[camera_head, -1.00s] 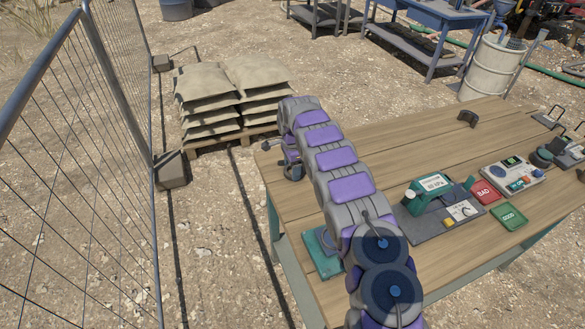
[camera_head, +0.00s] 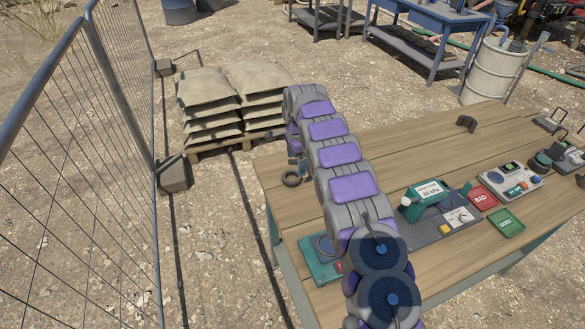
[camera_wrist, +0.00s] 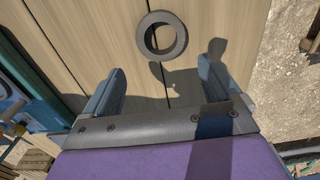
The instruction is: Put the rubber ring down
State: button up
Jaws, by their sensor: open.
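The rubber ring (camera_head: 285,183) is a small dark ring lying flat on the wooden table (camera_head: 290,209), near its far left edge. In the wrist view the ring (camera_wrist: 144,36) lies beyond the fingertips on the planks, apart from both fingers. My gripper (camera_wrist: 158,82) is open and empty, with the two blue-grey fingers spread wide. In the head view my gripper (camera_head: 295,160) is partly hidden by my arm and sits just behind the ring.
A teal device (camera_head: 320,262) stands at the table's left front. A green pressure gauge unit (camera_head: 425,200), a red BAD tray (camera_head: 481,199), a green GOOD tray (camera_head: 505,223) and a meter (camera_head: 508,181) stand to the right. A dark bracket (camera_head: 466,123) lies at the back.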

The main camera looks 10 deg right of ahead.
jog(key=s+d+r+n+p, duration=0.1)
jog(key=s+r+n, duration=0.1)
jog(key=s+r, duration=0.35)
jog(key=s+d+r+n, duration=0.1)
jog(key=s+r, duration=0.2)
jog(key=r, duration=0.6)
jog(key=s+r+n+g, duration=0.15)
jog(key=s+r, duration=0.25)
jog(key=s, duration=0.5)
jog(key=s+r+n+t, duration=0.1)
jog(key=s+r+n, duration=0.2)
jog(key=s, duration=0.6)
jog(key=s+a+f+n+g, duration=0.1)
jog(key=s+n, duration=0.7)
jog(key=s, duration=2.1)
notch_tip(320, 180, down, 2)
jog(key=shift+s+a+f, duration=0.15)
jog(key=shift+s+a, duration=0.2)
jog(key=shift+a, duration=0.3)
jog(key=shift+a, duration=0.1)
